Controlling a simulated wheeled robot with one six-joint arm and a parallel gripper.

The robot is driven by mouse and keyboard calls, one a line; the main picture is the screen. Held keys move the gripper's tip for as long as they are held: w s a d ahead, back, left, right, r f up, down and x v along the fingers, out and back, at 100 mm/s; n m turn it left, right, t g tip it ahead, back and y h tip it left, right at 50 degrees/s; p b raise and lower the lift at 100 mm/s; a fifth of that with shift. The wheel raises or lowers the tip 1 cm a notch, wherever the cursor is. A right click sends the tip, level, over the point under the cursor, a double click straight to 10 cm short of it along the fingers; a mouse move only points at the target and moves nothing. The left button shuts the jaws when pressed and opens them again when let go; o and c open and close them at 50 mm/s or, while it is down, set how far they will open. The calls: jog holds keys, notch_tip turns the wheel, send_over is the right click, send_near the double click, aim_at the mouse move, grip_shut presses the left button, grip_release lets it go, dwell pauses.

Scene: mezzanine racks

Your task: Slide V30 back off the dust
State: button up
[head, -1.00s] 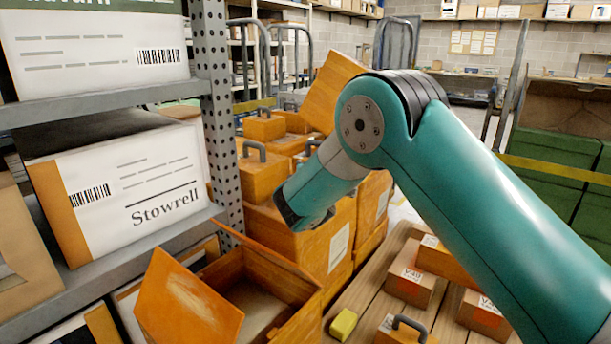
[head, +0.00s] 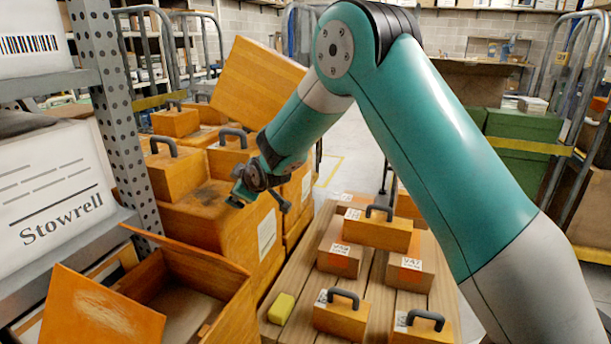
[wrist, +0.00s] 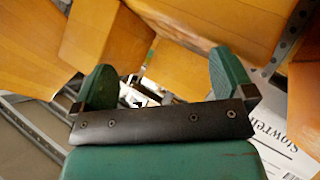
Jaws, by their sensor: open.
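My gripper (head: 258,192) is open and hangs in front of the stacked orange crates at left centre. In the wrist view its green fingers (wrist: 165,82) stand wide apart with no object seen held between them. An orange handled box (head: 177,176) and another handled box (head: 234,158) sit on the big orange crate (head: 225,222). A dark smudge, perhaps the dust, shows on that crate's top beside the boxes. I cannot read V30 on any box; the fronts of the crate-top boxes show no legible label.
A wooden platform (head: 300,275) carries several labelled boxes and a yellow block (head: 281,308). An open orange crate (head: 205,300) lies at front left, beside a grey rack post (head: 115,115). A tilted orange box (head: 255,82) rises behind the gripper. Floor is clear beyond the platform.

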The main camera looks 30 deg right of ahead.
jog(key=w+d+f+m+y+b, duration=0.2)
jog(key=d+f+y, duration=0.2)
jog(key=d+y, duration=0.25)
jog(key=s+d+r+t+y+b, duration=0.1)
jog(key=s+d+r+y, duration=0.1)
jog(key=d, duration=0.3)
jog(key=s+d+r+t+y+b, duration=0.1)
jog(key=s+d+r+y, duration=0.1)
jog(key=d, duration=0.4)
jog(key=shift+a, duration=0.1)
send_near(234, 153)
jog(key=w+f, duration=0.1)
jog(key=w, duration=0.1)
jog(key=w+a+f, duration=0.1)
jog(key=w, duration=0.2)
jog(key=w+a+f, duration=0.1)
jog(key=w+f, duration=0.1)
jog(key=shift+w+f, duration=0.1)
jog(key=shift+w, duration=0.15)
